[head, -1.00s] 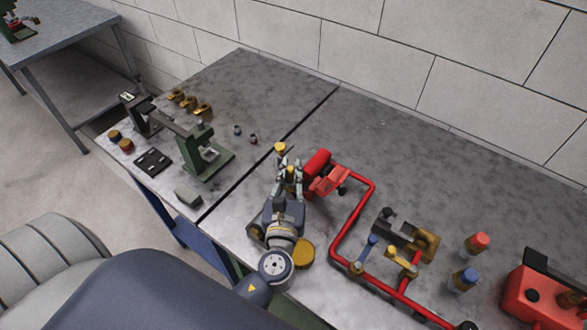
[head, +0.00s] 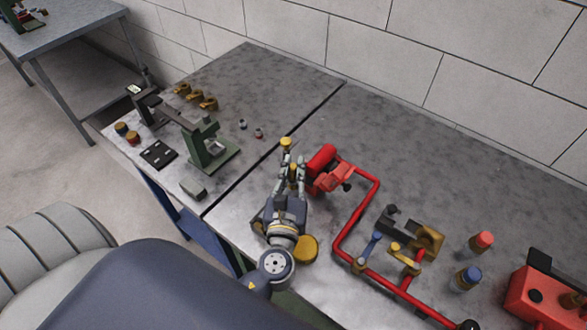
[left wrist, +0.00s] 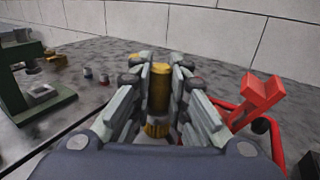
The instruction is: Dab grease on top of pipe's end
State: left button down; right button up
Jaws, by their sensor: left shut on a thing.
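My left gripper (head: 291,164) is shut on a brass-coloured, stick-like thing (left wrist: 159,88), which stands between the fingers in the left wrist view; its yellow tip (head: 286,142) pokes out beyond them. A red pipe (head: 358,217) runs along the bench right of the gripper. At its near-gripper end sits a red fitting with a red cylinder (head: 321,158), just right of my fingers and apart from them. Whether grease is on the tip or the pipe cannot be told. A round yellow tin (head: 307,248) stands beside my wrist, partly hidden. My right gripper is not in view.
A green press (head: 207,146), a black plate (head: 158,154) and brass parts stand on the left bench. Brass valve parts (head: 428,240), red-capped (head: 481,243) and blue-capped (head: 466,278) bottles and a red box (head: 545,297) are at right. The back of the bench is clear.

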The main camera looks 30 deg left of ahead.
pick_arm(q)
jog(key=shift+w, duration=0.1)
dwell(0.6)
jog(key=shift+w, duration=0.1)
jog(key=shift+w+d+p, duration=0.15)
jog(key=shift+w+p, duration=0.15)
jog(key=shift+w, duration=0.75)
dwell(1.1)
jog(key=shift+s, duration=0.15)
dwell(0.3)
jog(key=shift+s+a, duration=0.2)
jog(key=shift+s, duration=0.9)
jog(key=shift+p, duration=0.45)
dwell(1.4)
jog(key=shift+w, duration=0.2)
dwell(0.4)
